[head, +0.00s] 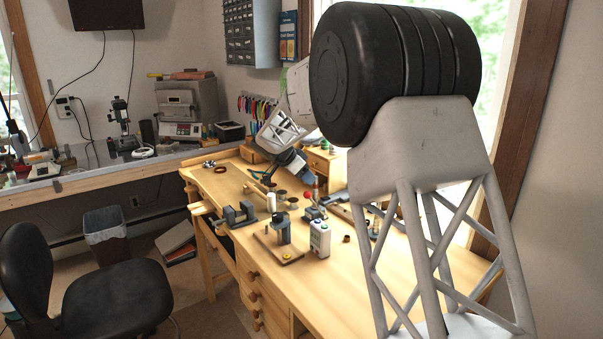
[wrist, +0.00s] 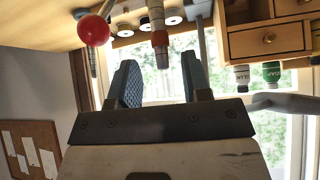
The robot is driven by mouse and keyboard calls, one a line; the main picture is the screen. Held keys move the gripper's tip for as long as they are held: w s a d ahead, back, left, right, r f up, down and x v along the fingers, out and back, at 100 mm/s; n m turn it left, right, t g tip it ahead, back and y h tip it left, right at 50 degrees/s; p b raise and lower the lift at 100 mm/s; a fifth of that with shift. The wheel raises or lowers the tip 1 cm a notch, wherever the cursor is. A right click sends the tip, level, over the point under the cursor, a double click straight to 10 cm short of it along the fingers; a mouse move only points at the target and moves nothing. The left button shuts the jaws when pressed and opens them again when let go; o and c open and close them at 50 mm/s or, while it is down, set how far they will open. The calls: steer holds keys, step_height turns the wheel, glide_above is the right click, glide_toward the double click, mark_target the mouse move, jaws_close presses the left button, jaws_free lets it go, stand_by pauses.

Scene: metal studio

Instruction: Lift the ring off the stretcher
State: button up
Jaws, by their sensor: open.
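The stretcher (head: 315,212) stands on the workbench in the head view, with an upright stepped post (head: 316,188) and a red ball knob (head: 307,195) beside it. In the wrist view the banded post (wrist: 157,22) points toward my gripper (wrist: 160,75), and the red knob (wrist: 94,30) is at upper left. A brownish band (wrist: 160,38) circles the post; I cannot tell for sure if it is the ring. My gripper's blue fingers are apart and empty, with the post's end lined up between them. In the head view my gripper (head: 294,165) is left of and above the post.
Small round pots (head: 281,195) stand left of the stretcher. A small wooden drawer cabinet (wrist: 265,38) is close by. The bench's front right is clear.

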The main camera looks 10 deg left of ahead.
steer(key=shift+x, duration=1.85)
steer(key=c, duration=0.7)
steer(key=shift+r, duration=0.1)
steer(key=shift+r, duration=0.9)
steer(key=shift+r, duration=0.1)
steer(key=shift+r, duration=0.9)
